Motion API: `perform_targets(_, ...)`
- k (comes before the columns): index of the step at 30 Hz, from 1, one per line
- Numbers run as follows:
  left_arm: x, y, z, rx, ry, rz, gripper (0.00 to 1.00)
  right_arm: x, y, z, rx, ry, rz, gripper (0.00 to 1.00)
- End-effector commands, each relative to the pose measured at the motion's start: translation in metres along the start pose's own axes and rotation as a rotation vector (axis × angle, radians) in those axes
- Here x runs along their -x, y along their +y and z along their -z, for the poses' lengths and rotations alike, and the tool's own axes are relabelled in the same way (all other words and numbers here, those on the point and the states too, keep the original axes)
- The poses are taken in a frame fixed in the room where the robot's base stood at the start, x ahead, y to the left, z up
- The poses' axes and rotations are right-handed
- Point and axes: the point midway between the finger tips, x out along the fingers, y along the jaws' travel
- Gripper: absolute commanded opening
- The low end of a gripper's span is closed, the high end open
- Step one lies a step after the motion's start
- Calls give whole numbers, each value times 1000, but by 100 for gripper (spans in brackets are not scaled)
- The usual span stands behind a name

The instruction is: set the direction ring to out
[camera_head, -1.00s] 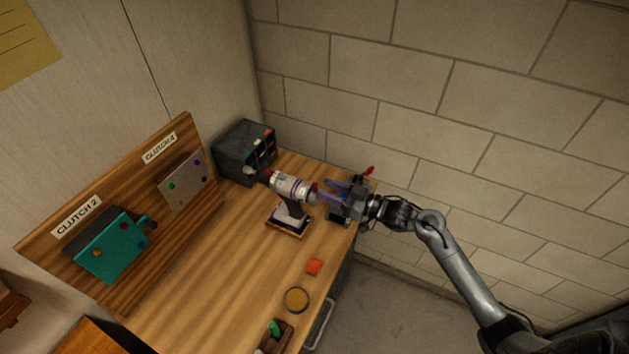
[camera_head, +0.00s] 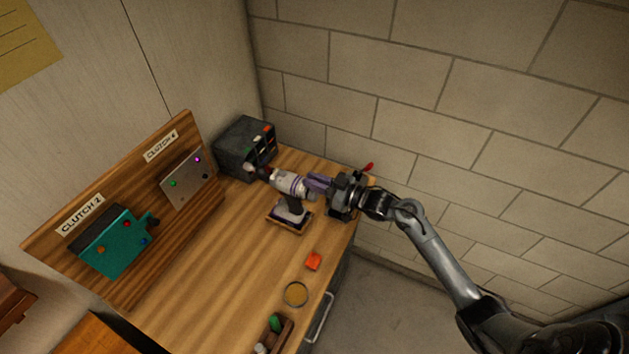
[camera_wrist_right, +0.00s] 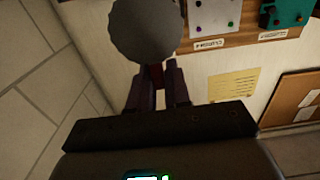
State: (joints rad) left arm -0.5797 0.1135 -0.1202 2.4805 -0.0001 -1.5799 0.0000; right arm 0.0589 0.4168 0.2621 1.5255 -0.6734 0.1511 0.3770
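A white and purple drill (camera_head: 288,184) stands on a small wooden-edged base (camera_head: 289,220) near the back of the bench. Its dark front end points left, toward the dark box. My right gripper (camera_head: 316,184) reaches in from the right at the drill's rear end. A round grey disc (camera_wrist_right: 147,30) fills the view just beyond the fingertips. The drill's direction marking is not readable. My left gripper is out of view.
A dark compartment box (camera_head: 243,146) stands behind the drill. A wooden panel (camera_head: 141,276) at left carries clutch-labelled plates. An orange-red block (camera_head: 313,261), a round dish (camera_head: 295,294) and a wooden holder (camera_head: 272,333) lie along the right edge. The bench's middle is clear.

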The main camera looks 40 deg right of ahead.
Motion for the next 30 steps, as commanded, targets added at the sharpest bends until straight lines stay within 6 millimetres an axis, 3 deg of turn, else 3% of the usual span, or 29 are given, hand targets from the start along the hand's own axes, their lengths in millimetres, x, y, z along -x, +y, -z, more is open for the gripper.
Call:
perform_targets(11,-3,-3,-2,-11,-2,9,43,0,-2,-1,35,-1,1,0)
perform_targets(30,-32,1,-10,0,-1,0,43,0,-22,-7,424,0,1,0)
